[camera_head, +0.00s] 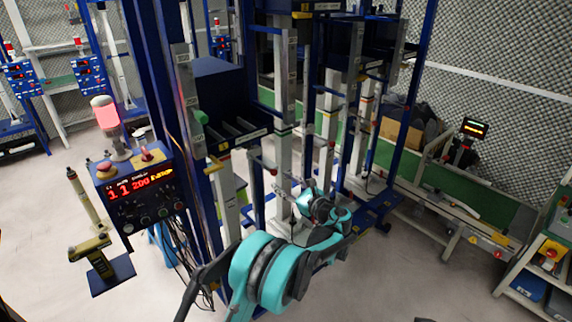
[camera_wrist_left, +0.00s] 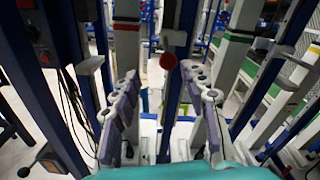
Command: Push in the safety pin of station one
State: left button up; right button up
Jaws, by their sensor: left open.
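Station one's control box (camera_head: 140,188) has a lit red display and stands left of the blue frame. A red round knob (camera_head: 273,171), which looks like the safety pin's end, sticks out from the frame on a short rod. It also shows in the left wrist view (camera_wrist_left: 168,61), ahead of the fingertips and between their lines. My left gripper (camera_head: 282,192) is open and empty close to this knob, with a gap apparent; its fingers (camera_wrist_left: 163,88) are spread wide in the wrist view. How far the pin is in I cannot tell. My right gripper is not in view.
Blue uprights and white posts (camera_head: 284,85) rise close around the left gripper. A red beacon (camera_head: 105,112) stands behind the control box. A yellow-topped pedal or stand (camera_head: 95,250) is on the floor at left. A green conveyor (camera_head: 480,196) runs at right; open floor lies before it.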

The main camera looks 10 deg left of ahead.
aim_at(276, 174)
pick_arm(q)
jog(key=x, duration=0.2)
jog(key=b+x, duration=0.1)
jog(key=x, duration=0.1)
jog(key=w+x, duration=0.1)
jog(key=x, duration=0.1)
jog(key=shift+w+d+b, duration=0.1)
jog(key=shift+d+b, duration=0.05)
jog(key=shift+b, duration=0.2)
jog(key=shift+w+a, duration=0.3)
jog(key=shift+a, duration=0.1)
jog(key=shift+c, duration=0.3)
grip_shut()
